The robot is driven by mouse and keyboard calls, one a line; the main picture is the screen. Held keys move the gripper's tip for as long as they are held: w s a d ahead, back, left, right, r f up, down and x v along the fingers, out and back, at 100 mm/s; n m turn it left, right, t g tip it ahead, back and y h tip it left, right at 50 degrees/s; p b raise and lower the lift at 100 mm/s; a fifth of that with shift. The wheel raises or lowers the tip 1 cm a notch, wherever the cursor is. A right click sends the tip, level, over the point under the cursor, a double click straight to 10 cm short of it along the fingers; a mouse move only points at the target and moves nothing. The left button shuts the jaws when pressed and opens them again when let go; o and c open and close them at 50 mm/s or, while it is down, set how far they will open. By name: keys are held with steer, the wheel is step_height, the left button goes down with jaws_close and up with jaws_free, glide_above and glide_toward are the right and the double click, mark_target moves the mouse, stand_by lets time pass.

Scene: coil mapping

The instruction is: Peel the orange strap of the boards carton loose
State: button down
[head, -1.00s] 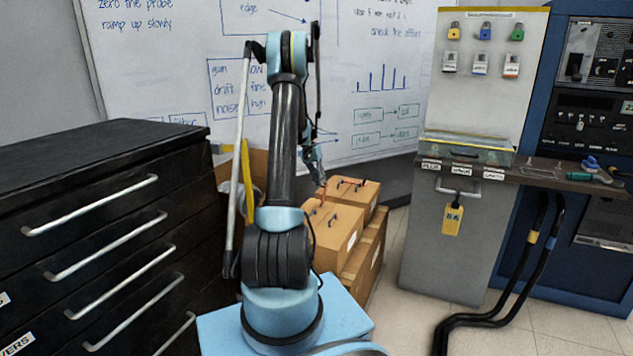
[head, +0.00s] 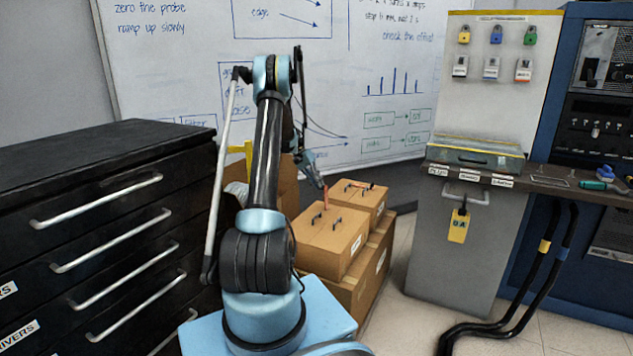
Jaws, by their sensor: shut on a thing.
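My gripper (head: 321,184) is small and partly dark in the head view, just above the stacked cartons. It is shut on the upper end of an orange strap (head: 325,197), which stands up from the top of the front carton (head: 328,246). The strap's lower end seems to meet that carton's top, between small black handles. I cannot read the carton's label, so I cannot tell by it which one is the boards carton. A second carton (head: 374,205) behind it has a reddish strip and black handles on top.
A larger carton (head: 371,271) lies under these two. A black drawer cabinet (head: 110,220) stands at the left, and an open brown box (head: 289,185) is behind my arm. A grey cabinet (head: 450,240) stands at the right, with black cables on the floor. Open floor lies between.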

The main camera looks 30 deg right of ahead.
steer(key=shift+s+f, duration=0.2)
steer(key=shift+f, duration=0.4)
steer(key=c, duration=1.7)
jaws_free()
steer(key=shift+f, duration=0.1)
steer(key=v, duration=1.2)
steer(key=shift+w+f, duration=0.2)
steer(key=shift+w, duration=0.15)
steer(key=shift+d, duration=0.15)
